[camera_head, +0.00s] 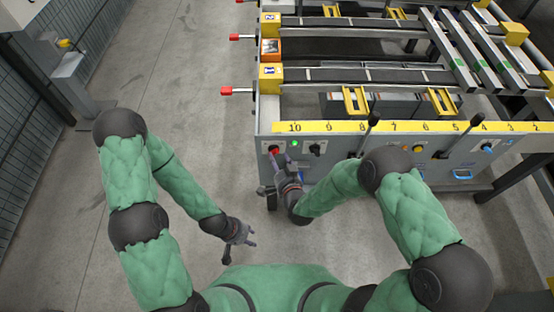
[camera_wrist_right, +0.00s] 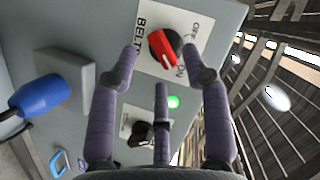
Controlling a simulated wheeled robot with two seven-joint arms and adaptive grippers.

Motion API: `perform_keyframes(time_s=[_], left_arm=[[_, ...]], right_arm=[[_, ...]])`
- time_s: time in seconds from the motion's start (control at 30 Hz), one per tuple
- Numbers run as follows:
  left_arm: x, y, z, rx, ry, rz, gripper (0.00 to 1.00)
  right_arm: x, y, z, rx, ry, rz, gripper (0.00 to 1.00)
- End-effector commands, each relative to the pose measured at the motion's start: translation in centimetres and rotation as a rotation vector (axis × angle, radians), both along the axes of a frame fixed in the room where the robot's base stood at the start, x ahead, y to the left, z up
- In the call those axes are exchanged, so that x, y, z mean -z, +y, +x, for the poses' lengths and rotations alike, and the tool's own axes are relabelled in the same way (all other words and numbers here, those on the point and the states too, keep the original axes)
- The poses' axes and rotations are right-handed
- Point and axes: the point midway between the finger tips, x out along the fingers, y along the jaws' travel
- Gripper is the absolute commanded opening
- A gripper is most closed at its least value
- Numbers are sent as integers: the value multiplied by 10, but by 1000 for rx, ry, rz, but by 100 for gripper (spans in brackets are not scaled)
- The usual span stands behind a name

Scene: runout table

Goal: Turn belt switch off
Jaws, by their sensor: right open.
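The belt switch (camera_wrist_right: 165,47) is a red and black rotary knob on a white plate marked BELT, OFF and ON. In the right wrist view it sits just beyond my right gripper's fingertips, and its pointer is turned toward the ON side. In the head view the red knob (camera_head: 273,150) shows on the table's front panel. My right gripper (camera_wrist_right: 161,62) is open, its fingers spread on both sides of the knob; whether they touch it is unclear. It also shows in the head view (camera_head: 281,161). My left gripper (camera_head: 248,242) hangs empty over the floor, its fingers apart.
A lit green lamp (camera_wrist_right: 173,101) and a black knob (camera_wrist_right: 142,133) are beside the switch. A blue connector (camera_wrist_right: 45,96) sticks out from the panel. Red-tipped levers (camera_head: 228,91) project from the table's left side. Open floor (camera_head: 190,110) lies left of the table.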

Motion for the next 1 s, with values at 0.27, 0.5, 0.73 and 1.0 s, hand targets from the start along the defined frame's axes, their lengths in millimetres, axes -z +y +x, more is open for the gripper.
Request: perform_keyframes(time_s=[0.27,0.5,0.73,1.0], left_arm=[[8,0,0,0,0,0,40],[8,0,0,0,0,0,40],[8,0,0,0,0,0,40],[7,0,0,0,0,0,40]], right_arm=[[6,6,19,0,1,0,48],[6,6,20,0,1,0,48],[6,6,20,0,1,0,0],[5,6,20,0,0,-12,0]])
